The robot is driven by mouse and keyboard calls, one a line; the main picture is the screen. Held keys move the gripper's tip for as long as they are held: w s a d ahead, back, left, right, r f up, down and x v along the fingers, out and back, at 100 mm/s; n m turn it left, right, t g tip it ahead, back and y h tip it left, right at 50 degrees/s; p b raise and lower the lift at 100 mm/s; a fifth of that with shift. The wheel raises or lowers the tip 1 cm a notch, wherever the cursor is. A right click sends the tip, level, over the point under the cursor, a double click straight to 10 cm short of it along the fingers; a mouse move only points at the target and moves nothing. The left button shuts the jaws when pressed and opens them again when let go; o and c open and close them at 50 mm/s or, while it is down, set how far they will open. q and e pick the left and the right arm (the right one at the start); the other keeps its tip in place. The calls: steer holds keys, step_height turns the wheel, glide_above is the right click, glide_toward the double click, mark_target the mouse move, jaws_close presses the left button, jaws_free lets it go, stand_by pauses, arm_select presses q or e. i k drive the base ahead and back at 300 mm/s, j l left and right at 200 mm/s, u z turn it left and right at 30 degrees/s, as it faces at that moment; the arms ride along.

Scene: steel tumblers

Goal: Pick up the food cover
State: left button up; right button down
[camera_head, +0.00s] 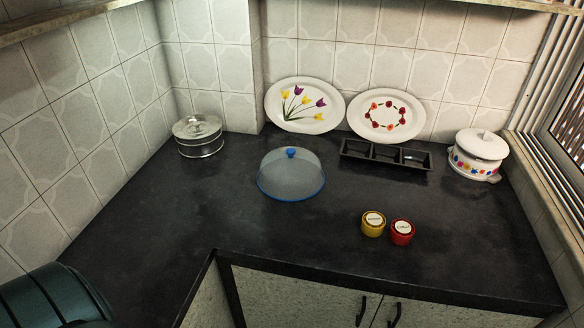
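The food cover (291,176) is a translucent grey-blue mesh dome with a blue rim and a blue knob on top. It sits upright on the dark countertop (210,218), left of the middle. Neither of my grippers shows in the head view. Whether anything lies under the cover is hard to tell.
Two decorated plates (305,118) (388,127) lean on the back wall. A dark green object (52,300) is at lower left. Counter around the cover is clear.

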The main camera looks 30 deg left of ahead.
mark_target(290, 173)
steer(key=i+l+u, duration=0.1)
steer(key=u, duration=0.25)
steer(key=i+l+u, duration=0.15)
steer(key=u, duration=0.2)
steer(key=i+l+u, duration=0.35)
steer(key=k+j, duration=0.1)
